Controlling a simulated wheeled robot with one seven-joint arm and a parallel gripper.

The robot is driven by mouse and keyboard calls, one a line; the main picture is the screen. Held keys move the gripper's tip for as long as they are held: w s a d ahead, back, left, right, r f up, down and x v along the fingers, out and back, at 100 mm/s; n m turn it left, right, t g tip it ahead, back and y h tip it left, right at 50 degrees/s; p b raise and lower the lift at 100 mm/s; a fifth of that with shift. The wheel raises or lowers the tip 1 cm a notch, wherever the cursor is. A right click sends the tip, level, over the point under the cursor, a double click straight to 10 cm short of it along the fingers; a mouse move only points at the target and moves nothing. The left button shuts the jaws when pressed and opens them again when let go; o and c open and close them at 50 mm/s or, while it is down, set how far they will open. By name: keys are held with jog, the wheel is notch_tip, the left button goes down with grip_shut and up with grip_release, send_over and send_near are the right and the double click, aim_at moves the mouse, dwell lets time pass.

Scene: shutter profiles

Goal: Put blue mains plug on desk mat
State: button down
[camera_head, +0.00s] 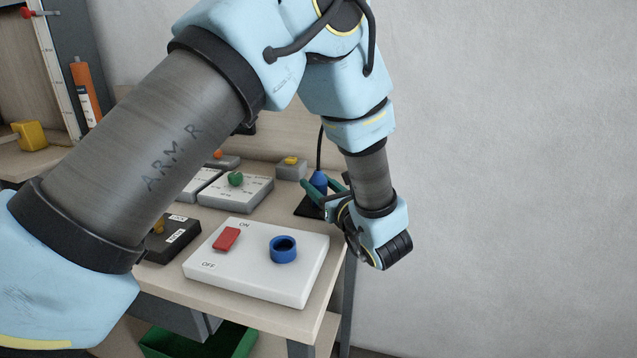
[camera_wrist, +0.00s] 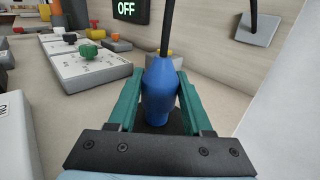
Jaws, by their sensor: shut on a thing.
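The blue mains plug (camera_head: 319,181) is a rounded blue body with a black cord rising from its top. It also shows large in the middle of the wrist view (camera_wrist: 160,90). My gripper (camera_head: 326,188) has green fingers and is shut on the plug, one finger on each side, as the wrist view (camera_wrist: 160,100) shows. The plug is upright over a dark, flat mat (camera_head: 305,209) near the desk's right edge; the mat also shows below the plug in the wrist view (camera_wrist: 175,122). I cannot tell whether the plug touches the mat.
A white panel (camera_head: 258,262) with a red rocker switch and a blue ring stands in front. Grey boxes with a green knob (camera_head: 236,179) and a yellow button (camera_head: 291,161) are behind. A wall plate (camera_wrist: 258,28) and an OFF display (camera_wrist: 130,10) are on the back board.

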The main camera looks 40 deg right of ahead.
jog(key=shift+c, duration=1.6)
grip_release()
jog(key=shift+s, duration=0.2)
jog(key=b+v, duration=0.3)
jog(key=v, duration=0.8)
jog(key=shift+s+a, duration=0.15)
jog(key=shift+s, duration=0.15)
